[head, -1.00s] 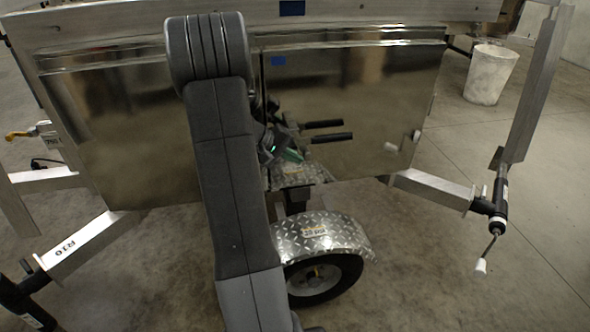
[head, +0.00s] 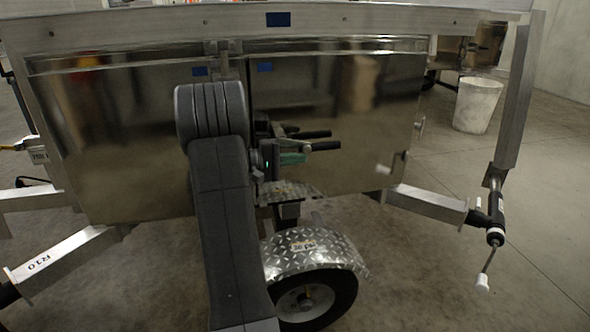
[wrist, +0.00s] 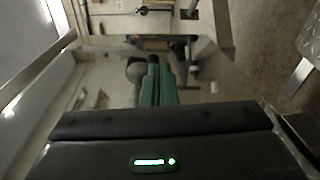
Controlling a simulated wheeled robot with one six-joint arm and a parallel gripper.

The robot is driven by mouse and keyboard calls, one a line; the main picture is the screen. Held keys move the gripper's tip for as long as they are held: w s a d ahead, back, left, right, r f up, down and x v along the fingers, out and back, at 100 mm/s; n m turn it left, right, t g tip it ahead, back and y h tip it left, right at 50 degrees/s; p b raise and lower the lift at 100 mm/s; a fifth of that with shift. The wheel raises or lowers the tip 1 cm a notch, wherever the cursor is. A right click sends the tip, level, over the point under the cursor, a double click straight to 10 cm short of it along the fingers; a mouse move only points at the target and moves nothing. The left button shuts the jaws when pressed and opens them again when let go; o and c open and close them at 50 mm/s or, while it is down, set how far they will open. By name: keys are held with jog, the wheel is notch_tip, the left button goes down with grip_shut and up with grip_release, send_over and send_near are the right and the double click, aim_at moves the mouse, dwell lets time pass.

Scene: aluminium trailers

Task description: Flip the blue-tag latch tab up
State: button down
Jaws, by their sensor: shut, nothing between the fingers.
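A diamond-plate fender (head: 320,252) and wheel (head: 312,298) stand below my gripper. A jack with a crank (head: 495,220) is at the right, and a white bin (head: 477,105) stands behind it. My arm hides part of the left panel. Open floor lies at the right.

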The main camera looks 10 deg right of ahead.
jog(key=shift+d+r, duration=0.2)
jog(key=shift+d, duration=0.05)
jog(key=s+a+f, duration=0.1)
jog(key=a+f, duration=0.3)
jog(key=a, duration=0.7)
jog(key=shift+s+a+f, duration=0.15)
jog(key=shift+s+f, duration=0.1)
jog(key=shift+f, duration=0.15)
